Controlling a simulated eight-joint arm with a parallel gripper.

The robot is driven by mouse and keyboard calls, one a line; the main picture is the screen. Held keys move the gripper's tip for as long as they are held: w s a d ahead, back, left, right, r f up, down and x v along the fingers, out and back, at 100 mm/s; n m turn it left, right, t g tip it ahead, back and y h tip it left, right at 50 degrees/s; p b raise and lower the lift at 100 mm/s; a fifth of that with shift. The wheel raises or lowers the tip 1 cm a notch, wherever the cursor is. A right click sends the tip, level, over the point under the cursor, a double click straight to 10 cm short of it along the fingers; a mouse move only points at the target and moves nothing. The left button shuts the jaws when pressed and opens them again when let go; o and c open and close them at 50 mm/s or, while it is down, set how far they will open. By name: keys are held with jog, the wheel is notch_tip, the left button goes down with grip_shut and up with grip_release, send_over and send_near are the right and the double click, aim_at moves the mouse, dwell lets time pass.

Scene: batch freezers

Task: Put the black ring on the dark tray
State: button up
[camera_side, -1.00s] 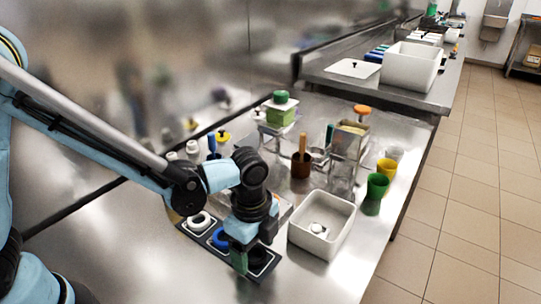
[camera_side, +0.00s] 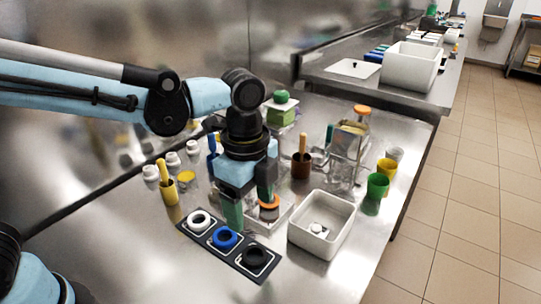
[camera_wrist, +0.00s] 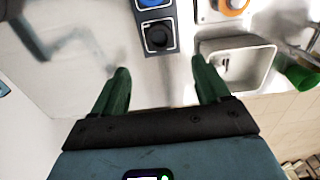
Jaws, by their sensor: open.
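The black ring (camera_side: 254,256) lies flat in the front-right square of the dark tray (camera_side: 211,246), inside its white outline. A blue ring (camera_side: 225,238) lies in the middle square and a white ring (camera_side: 199,220) in the far-left one. In the wrist view the black ring (camera_wrist: 158,37) is on the dark tray beyond my fingertips. My gripper (camera_side: 249,204) is open and empty, raised above the tray and apart from the ring. Its green fingers (camera_wrist: 161,78) stand wide apart in the wrist view.
A white bin (camera_side: 322,224) with a small white item stands right of the tray. An orange ring (camera_side: 269,206) sits on a plate behind my gripper. Green (camera_side: 376,187) and yellow (camera_side: 387,168) cups stand at the right. The steel in front of the tray is clear.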

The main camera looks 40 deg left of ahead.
jog(key=s+a+n+t, duration=0.1)
jog(key=a+n+t, duration=0.2)
jog(key=a+n, duration=0.5)
jog(key=s+a+n+t, duration=0.2)
jog(key=a+n+t, duration=0.2)
jog(key=a+n, duration=0.4)
jog(key=shift+s+a+r+n, duration=0.25)
jog(key=shift+a+r+n, duration=0.15)
jog(key=shift+n, duration=0.5)
